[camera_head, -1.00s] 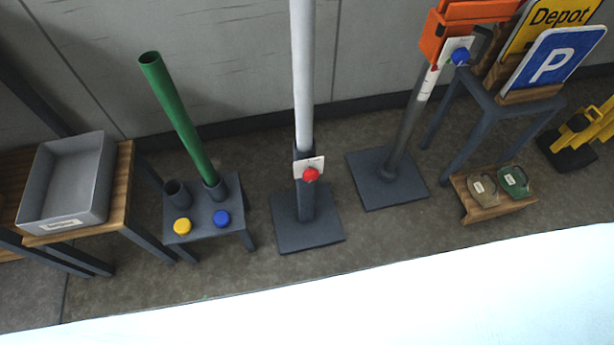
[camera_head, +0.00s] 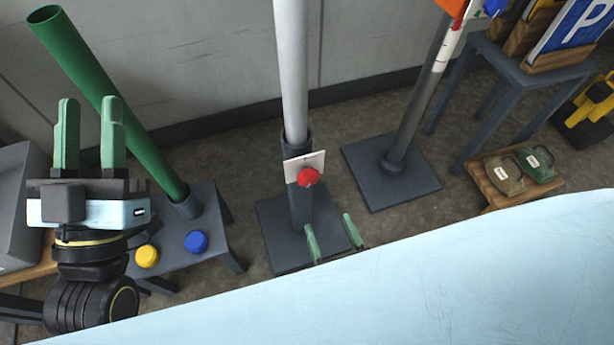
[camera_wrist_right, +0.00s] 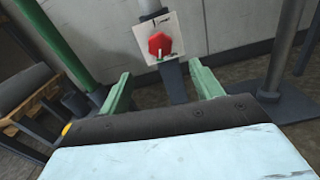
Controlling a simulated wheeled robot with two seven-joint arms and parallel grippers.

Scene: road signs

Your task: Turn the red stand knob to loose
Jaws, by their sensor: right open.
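The red knob (camera_head: 308,177) sits on a white plate (camera_head: 292,166) on the dark socket of a stand that holds an upright grey post (camera_head: 291,75). My right gripper (camera_head: 332,226) shows its two green fingertips below the knob, apart from it, open and empty. In the right wrist view the red knob (camera_wrist_right: 159,45) is ahead, above the gap between the open fingers (camera_wrist_right: 160,84). A pale mark shows on the knob's lower part; the plate's lettering is too small to read. My left gripper (camera_head: 89,132) is open and empty, fingers up, in front of the green tube.
A grey tray (camera_head: 15,205) is at far left. Another post base (camera_head: 392,172) and a wooden tray (camera_head: 497,193) are at right.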

